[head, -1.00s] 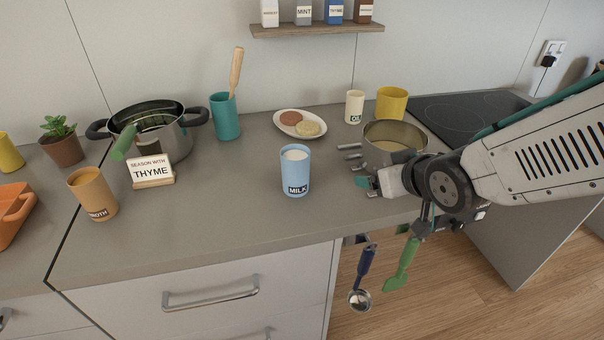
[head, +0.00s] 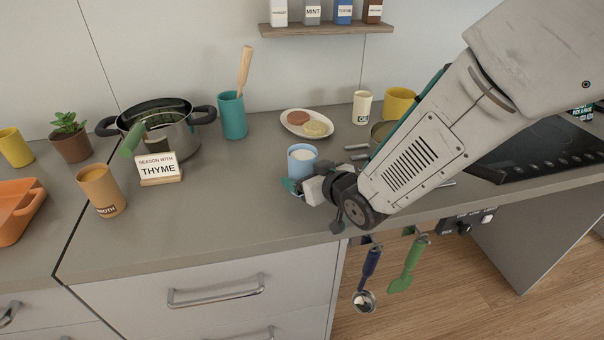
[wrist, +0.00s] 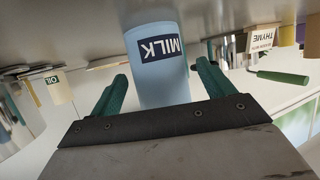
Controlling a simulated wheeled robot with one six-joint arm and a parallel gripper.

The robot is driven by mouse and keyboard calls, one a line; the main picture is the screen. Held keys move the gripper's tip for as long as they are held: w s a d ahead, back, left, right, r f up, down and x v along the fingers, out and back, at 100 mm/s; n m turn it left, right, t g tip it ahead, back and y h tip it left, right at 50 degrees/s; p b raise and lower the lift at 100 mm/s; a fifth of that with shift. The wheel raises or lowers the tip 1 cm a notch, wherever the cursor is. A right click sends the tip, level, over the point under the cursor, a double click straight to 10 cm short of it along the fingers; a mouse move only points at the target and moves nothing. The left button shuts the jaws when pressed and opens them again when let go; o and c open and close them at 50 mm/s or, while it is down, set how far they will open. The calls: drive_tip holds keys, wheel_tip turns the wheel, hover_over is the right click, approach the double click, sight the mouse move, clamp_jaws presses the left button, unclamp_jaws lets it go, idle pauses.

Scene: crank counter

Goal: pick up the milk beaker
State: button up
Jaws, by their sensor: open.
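The light blue milk beaker (head: 301,158) stands upright on the counter in the head view, its lower part hidden behind my gripper (head: 292,186). My gripper (wrist: 157,90) is open there, with one teal finger on each side of the beaker's near part. I cannot tell whether either finger touches it.
A THYME sign (head: 160,170) and a brown broth beaker (head: 101,190) stand to the left. A plate (head: 291,127) with two round items lies behind the milk beaker. A steel pan (head: 378,131) is partly hidden behind my arm. The front counter is clear.

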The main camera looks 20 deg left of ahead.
drive_tip(key=shift+w, duration=0.1)
drive_tip(key=c, duration=1.3)
drive_tip(key=shift+r, duration=0.15)
